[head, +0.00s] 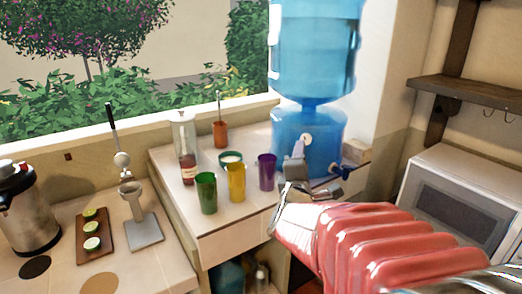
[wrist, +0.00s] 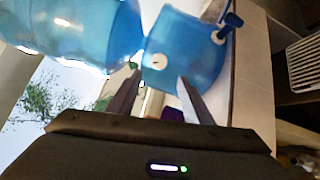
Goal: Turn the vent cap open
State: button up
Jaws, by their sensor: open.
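The vent cap appears as a small white round disc (head: 306,139) on the front of the blue dispenser base (head: 325,130); a dark mark crosses its middle. In the wrist view the white disc (wrist: 158,61) lies just beyond and between my fingertips, near the neck of the bottle. My gripper (head: 293,170) is in front of the dispenser, lower than the cap. In the wrist view my gripper (wrist: 159,77) is open, with nothing between its two fingers. I cannot tell the exact gap to the cap. A large blue water bottle (head: 317,50) stands on the base.
Purple (head: 267,172), yellow (head: 236,182) and green (head: 206,193) cups stand left of my gripper on the counter. A blue tap (head: 341,170) sits at the dispenser's lower right. A white microwave (head: 450,185) and dark shelf (head: 470,92) are at right.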

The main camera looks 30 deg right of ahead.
jog(key=v, duration=0.3)
jog(key=shift+s+a, duration=0.25)
jog(key=shift+a, duration=0.05)
jog(key=shift+d, duration=0.1)
